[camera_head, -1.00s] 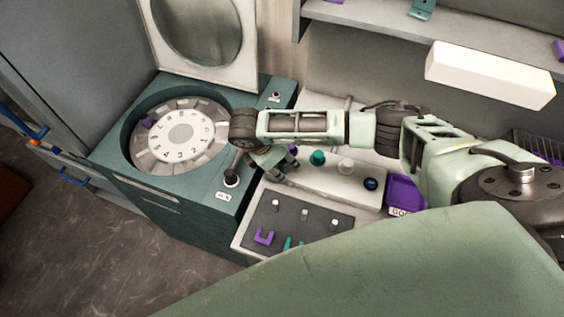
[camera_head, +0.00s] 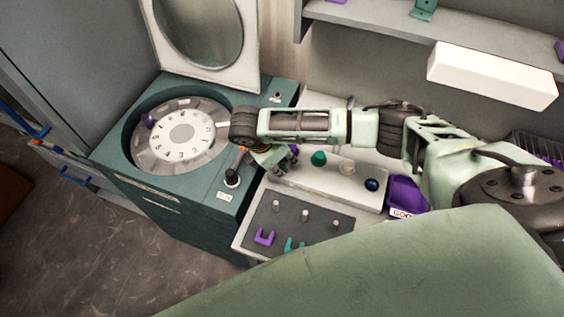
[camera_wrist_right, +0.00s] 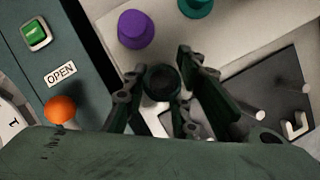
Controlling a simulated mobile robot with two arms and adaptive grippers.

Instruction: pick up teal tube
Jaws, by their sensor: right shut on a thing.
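My right gripper (camera_head: 283,160) is over the gap between the green machine and the white rack. In the right wrist view its two dark green fingers (camera_wrist_right: 163,100) are closed around a round dark teal tube (camera_wrist_right: 161,82), seen end-on with a dark top. The fingers and shadow hide its lower part. A separate teal cap (camera_head: 318,158) stands on the white rack (camera_head: 335,184); a teal cap also shows at the top of the wrist view (camera_wrist_right: 196,7). A purple cap (camera_wrist_right: 136,29) is beside it. My left gripper is not in view.
The green machine (camera_head: 195,205) has an open lid and a numbered dial (camera_head: 181,139). An orange knob (camera_wrist_right: 60,109) and green button (camera_wrist_right: 36,34) are close to the gripper. A dark tray (camera_head: 290,222) with pegs lies in front. A blue ball-like cap (camera_head: 371,184) is on the rack.

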